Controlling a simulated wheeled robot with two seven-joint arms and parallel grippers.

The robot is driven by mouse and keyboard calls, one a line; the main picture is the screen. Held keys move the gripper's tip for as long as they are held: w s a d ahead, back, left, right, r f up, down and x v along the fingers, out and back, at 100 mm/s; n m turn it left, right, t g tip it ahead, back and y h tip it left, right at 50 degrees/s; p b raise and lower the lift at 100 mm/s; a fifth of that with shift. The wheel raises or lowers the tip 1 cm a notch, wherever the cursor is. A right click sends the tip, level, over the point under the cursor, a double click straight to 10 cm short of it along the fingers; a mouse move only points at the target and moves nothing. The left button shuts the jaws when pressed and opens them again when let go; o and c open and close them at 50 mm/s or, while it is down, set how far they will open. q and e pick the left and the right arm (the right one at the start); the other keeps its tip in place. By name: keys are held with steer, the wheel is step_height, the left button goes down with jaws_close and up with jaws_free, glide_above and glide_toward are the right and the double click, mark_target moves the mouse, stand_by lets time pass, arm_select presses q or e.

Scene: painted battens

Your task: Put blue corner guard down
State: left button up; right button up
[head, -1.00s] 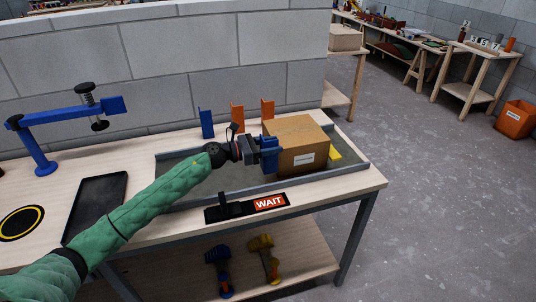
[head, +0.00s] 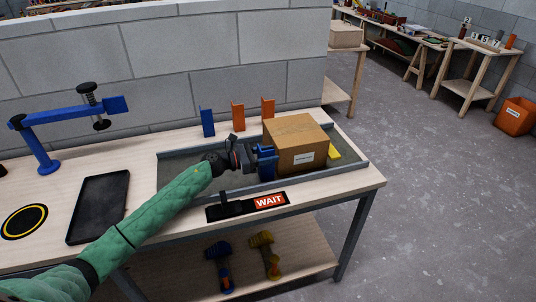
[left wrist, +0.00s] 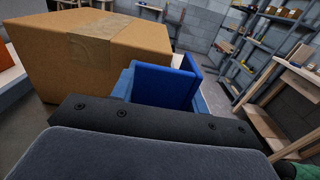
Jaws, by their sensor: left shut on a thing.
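My left gripper (head: 262,155) is shut on a blue corner guard (head: 267,171), at the left side of a cardboard box (head: 297,149) in the head view. The box sits in a shallow grey tray (head: 178,176). In the left wrist view the blue corner guard (left wrist: 163,86) stands upright between the fingers, beside the box (left wrist: 95,50). I cannot tell if the guard touches the box or the tray floor. Another blue guard (head: 207,123) and two orange guards (head: 238,117) (head: 268,109) stand behind the tray. My right gripper is out of view.
A yellow piece (head: 334,153) lies right of the box. A black holder with a "WAIT" sign (head: 270,201) is at the front edge. A black tray (head: 97,208), a blue clamp (head: 70,117) and a yellow ring mark (head: 24,221) are left. Two brushes (head: 220,266) (head: 265,255) lie on the lower shelf.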

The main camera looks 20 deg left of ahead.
arm_select(q)
steer(key=shift+f, duration=0.1)
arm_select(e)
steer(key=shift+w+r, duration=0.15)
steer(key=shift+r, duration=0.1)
arm_select(q)
steer(key=o, duration=0.8)
steer(key=shift+c, duration=0.2)
steer(key=o, duration=0.3)
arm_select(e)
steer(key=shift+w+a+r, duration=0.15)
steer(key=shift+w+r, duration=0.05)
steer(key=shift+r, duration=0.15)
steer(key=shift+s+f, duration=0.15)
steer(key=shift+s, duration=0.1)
